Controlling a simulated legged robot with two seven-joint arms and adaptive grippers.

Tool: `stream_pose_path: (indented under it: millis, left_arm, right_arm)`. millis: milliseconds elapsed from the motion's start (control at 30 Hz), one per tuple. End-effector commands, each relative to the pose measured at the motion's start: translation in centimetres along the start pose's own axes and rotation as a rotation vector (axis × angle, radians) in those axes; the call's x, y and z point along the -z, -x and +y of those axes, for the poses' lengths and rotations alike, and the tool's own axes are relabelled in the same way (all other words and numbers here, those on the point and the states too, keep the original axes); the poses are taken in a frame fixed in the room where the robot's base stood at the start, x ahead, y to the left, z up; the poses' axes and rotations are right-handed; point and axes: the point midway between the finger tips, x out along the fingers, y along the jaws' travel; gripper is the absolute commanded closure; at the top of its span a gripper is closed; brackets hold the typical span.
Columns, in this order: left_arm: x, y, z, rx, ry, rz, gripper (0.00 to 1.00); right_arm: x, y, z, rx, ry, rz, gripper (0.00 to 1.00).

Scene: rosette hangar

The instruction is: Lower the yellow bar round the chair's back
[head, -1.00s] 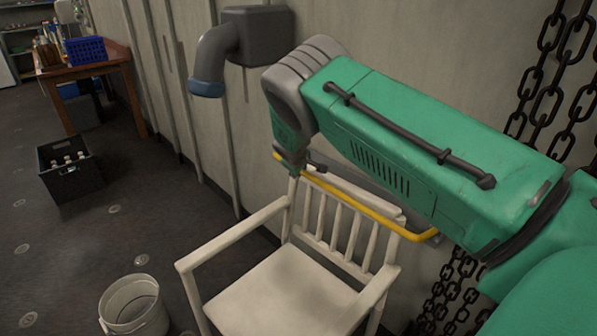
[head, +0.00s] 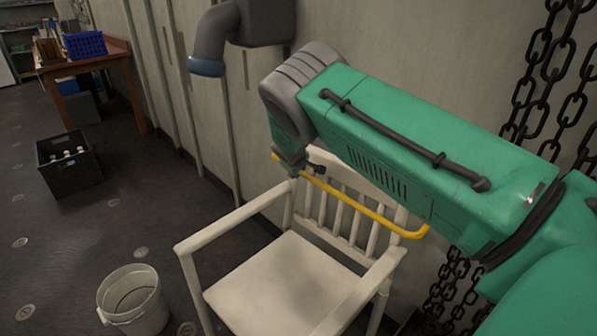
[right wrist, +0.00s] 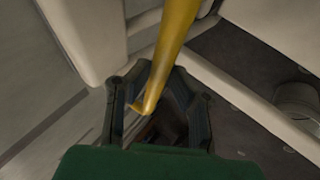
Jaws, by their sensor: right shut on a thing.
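The white wooden chair (head: 283,281) stands by the wall, its slatted back (head: 342,172) partly hidden behind my right arm. The yellow bar (head: 375,216) slants across the back's slats, below the top rail, on the seat side in the head view. Its right end bends near the chair's right post. My right gripper (head: 297,172) is at the bar's left part, by the left post, and is shut on it. In the right wrist view the bar (right wrist: 175,42) runs between the fingers (right wrist: 160,110), with cream chair parts (right wrist: 88,38) close on both sides. My left gripper is out of view.
A grey pipe (head: 213,38) juts from the wall above the chair. Chains (head: 553,85) hang at the right. A white bucket (head: 133,300) stands left of the chair, a black crate (head: 68,165) farther back. The floor between them is clear.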

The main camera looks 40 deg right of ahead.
Motion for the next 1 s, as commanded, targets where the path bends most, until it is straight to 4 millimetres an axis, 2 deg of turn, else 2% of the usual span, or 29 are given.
stream_pose_path:
  millis: [33, 333, 367, 400, 1000]
  left_arm:
    - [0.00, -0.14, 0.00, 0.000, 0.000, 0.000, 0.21]
    - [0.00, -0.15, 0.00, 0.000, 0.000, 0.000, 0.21]
    - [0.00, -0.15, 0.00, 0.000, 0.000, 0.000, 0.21]
    - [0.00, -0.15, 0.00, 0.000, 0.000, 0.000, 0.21]
    - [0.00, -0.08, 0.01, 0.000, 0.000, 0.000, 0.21]
  right_arm:
    - [-1.02, -0.66, -1.84, 0.023, 0.002, -0.019, 1.00]
    - [-1.08, -0.76, -1.93, 0.023, 0.003, -0.022, 1.00]
    - [-1.09, -0.76, -1.94, 0.023, 0.003, -0.022, 0.75]
    - [-1.10, -0.77, -1.97, 0.024, 0.003, -0.022, 0.62]
    - [-0.61, -0.12, -1.32, 0.015, 0.002, -0.008, 0.62]
